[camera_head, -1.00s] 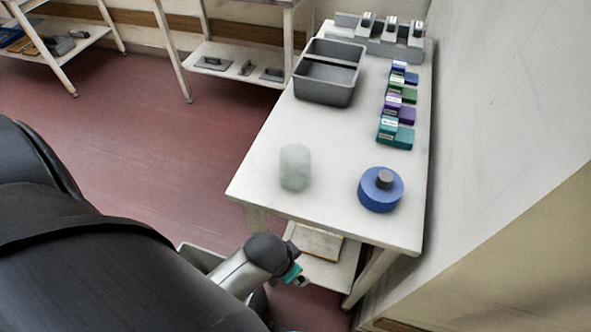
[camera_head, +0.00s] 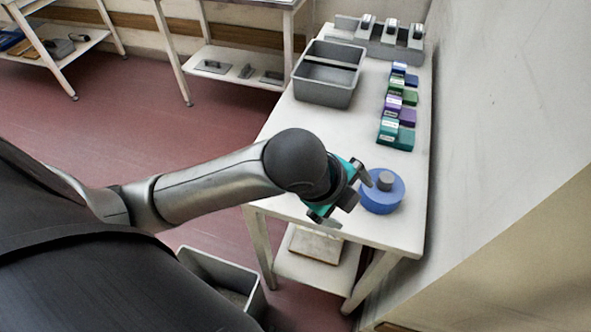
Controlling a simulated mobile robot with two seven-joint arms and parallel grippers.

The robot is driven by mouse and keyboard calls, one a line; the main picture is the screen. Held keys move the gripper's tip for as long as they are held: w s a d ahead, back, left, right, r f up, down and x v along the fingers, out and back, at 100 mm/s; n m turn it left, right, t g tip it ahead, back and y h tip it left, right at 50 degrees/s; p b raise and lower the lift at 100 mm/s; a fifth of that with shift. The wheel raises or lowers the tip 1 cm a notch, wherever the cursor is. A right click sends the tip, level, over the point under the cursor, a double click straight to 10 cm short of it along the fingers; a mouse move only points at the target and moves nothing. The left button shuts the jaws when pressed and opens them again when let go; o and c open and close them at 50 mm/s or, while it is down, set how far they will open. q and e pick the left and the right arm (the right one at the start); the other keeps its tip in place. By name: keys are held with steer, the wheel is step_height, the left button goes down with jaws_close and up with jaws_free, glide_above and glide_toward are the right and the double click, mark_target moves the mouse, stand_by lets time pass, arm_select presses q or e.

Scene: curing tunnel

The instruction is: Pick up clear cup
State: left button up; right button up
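The clear cup is not visible now; my arm covers the near left part of the table, where the cup stood in the earlier frame. My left gripper (camera_head: 348,196) is over the near end of the white table (camera_head: 352,130), just left of a blue round object with a grey knob (camera_head: 382,192). Its two fingers look spread apart, with nothing seen between them. Whether it touches the cup or the blue object cannot be told. My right gripper is not in view.
A grey divided bin (camera_head: 327,74) stands further back on the table. Several coloured boxes (camera_head: 397,128) line the right edge, with grey dispensers (camera_head: 385,38) at the back. A wall closes the right side. A grey bin (camera_head: 224,280) is low beside the table.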

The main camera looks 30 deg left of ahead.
arm_select(q)
steer(key=w+a+r+m+g+y, duration=0.15)
steer(key=a+r+m+y, duration=0.35)
steer(key=a+m, duration=0.75)
steer(key=shift+h, duration=0.5)
steer(key=b+x, duration=0.1)
steer(key=x, duration=0.2)
steer(key=b+x, duration=0.1)
steer(key=x, duration=0.2)
steer(key=b+x, duration=0.1)
steer(key=x, duration=0.2)
steer(key=shift+w+a+r, duration=0.15)
steer(key=shift+w+a, duration=0.1)
steer(key=shift+a, duration=0.15)
steer(key=shift+b+x, duration=1.15)
steer(key=shift+x, duration=1.55)
steer(key=shift+a, duration=0.2)
steer(key=shift+c, duration=0.2)
steer(key=c, duration=1.1)
